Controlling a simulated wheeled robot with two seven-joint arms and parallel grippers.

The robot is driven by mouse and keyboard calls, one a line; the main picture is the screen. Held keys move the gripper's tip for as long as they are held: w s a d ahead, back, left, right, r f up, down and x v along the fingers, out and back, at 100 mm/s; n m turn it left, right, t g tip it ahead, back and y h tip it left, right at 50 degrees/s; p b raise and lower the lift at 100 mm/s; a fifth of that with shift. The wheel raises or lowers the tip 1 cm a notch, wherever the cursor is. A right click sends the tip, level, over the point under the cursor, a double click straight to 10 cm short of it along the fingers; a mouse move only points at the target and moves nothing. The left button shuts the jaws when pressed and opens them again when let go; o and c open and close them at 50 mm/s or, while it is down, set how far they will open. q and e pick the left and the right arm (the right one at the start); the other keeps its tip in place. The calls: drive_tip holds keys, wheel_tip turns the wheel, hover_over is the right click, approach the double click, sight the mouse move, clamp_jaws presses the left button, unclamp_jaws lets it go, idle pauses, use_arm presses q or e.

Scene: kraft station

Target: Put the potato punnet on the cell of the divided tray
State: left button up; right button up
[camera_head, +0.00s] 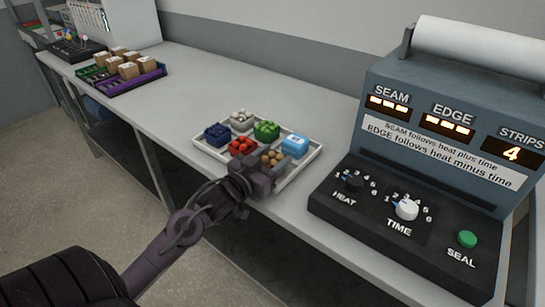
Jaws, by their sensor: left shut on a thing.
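The divided tray (205,149) is a pale, low-rimmed tray on the bench, holding several small punnets. The potato punnet (272,157), with tan round lumps, is at the tray's front, right at my left gripper (262,170). My left gripper comes in from the lower left and is shut on the potato punnet, hiding part of it and the tray's front edge. I cannot tell whether the punnet touches the tray floor. A blue-and-white pack (295,144) is to its right, and a red punnet (242,147) to its left. My right gripper is not in view.
A sealing machine (440,130) with knobs and a green button (467,239) stands close to the tray's right. Green (266,130), dark blue (217,134) and whitish (241,119) punnets occupy the tray. Crates with brown boxes (128,70) stand far left; the bench between is clear.

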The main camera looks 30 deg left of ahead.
use_arm(q)
drive_tip(key=o, duration=1)
drive_tip(key=shift+f, duration=0.1)
drive_tip(key=s, duration=0.8)
drive_tip(key=s+a, duration=0.1)
drive_tip(key=s, duration=0.3)
